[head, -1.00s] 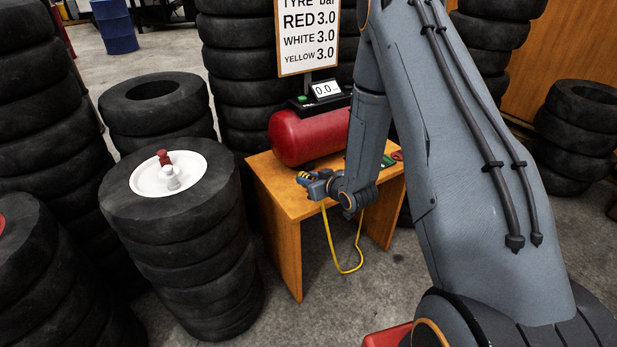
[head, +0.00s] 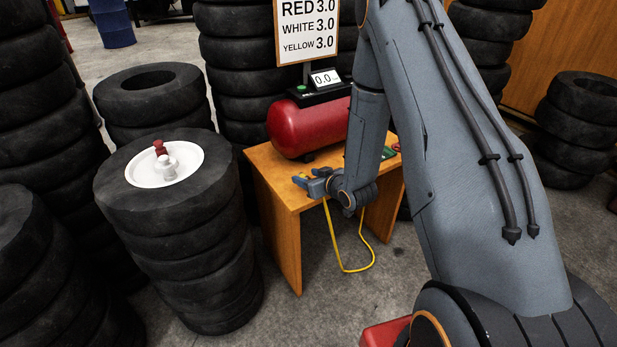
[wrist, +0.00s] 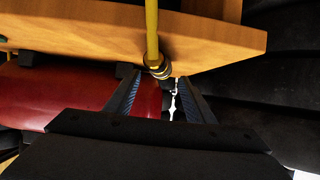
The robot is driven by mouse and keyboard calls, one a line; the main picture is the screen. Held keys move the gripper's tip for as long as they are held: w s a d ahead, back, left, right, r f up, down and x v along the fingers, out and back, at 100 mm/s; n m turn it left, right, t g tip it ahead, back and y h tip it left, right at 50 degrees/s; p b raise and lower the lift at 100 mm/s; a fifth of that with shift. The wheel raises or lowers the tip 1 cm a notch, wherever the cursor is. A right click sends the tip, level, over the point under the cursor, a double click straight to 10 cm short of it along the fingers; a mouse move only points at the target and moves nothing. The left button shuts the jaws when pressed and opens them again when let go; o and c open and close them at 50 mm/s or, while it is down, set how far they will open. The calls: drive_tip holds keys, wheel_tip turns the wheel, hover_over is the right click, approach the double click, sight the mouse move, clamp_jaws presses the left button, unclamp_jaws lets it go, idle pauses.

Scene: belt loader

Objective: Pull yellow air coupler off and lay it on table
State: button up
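The yellow air coupler (wrist: 160,68) sits at the end of the yellow hose in the wrist view. It lies between and just beyond my spread fingertips, with a gap on each side. My gripper (wrist: 162,84) is open. In the head view my gripper (head: 309,182) is low over the left front part of the wooden table (head: 283,198), and a small yellow bit of the coupler (head: 298,180) shows at its fingertips. The yellow hose (head: 343,268) hangs in a loop below the table's front edge. Whether the coupler rests fully on the table top is hard to tell.
A red air tank (head: 306,128) with a gauge reading 0.0 (head: 325,78) stands at the back of the table. To the left, a tyre stack (head: 122,195) has a white hub (head: 143,176) with a red coupler (head: 160,148) and a white coupler (head: 168,168). More tyre stacks stand around.

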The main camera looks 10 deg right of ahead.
drive_tip(key=v, duration=0.7)
drive_tip(key=shift+s, duration=0.35)
drive_tip(key=shift+d+r, duration=0.1)
drive_tip(key=shift+r, duration=0.05)
